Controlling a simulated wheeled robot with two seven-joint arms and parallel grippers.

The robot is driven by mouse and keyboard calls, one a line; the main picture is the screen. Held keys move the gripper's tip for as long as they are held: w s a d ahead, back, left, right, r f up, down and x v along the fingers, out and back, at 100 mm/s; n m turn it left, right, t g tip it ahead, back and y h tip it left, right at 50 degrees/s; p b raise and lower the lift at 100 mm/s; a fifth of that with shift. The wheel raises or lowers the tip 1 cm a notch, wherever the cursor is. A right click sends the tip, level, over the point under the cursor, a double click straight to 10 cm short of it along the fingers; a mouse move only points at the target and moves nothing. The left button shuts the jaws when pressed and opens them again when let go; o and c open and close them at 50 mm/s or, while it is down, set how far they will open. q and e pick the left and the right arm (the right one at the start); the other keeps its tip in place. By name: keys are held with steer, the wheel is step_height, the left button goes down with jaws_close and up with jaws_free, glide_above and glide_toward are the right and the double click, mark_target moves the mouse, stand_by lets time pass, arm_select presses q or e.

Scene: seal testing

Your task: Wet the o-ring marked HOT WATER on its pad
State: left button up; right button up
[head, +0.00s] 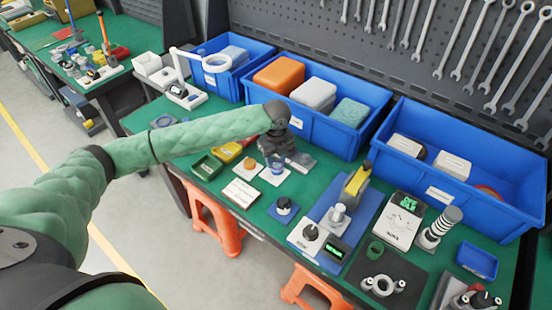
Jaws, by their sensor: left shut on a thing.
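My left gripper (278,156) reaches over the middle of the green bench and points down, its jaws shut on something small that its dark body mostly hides. Right below it is a small blue piece (276,166) on a white card (274,177); I cannot tell whether the gripper touches it. Beside it, to the left, an orange round piece (250,163) sits on another white card (249,172). The words HOT WATER cannot be read on anything here. No o-ring or wetting pad can be told for certain. My right gripper is not in view.
Blue bins (334,132) line the back under a wrench panel. A black-knobbed piece (284,206) stands near the front edge.

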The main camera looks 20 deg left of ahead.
arm_select(q)
steer(key=shift+f, duration=0.4)
stand_by(0.4)
stand_by(0.4)
steer(key=shift+f+p, duration=0.1)
steer(key=shift+p, duration=0.3)
stand_by(1.8)
steer(key=shift+r+p, duration=2.3)
steer(key=shift+r, duration=0.3)
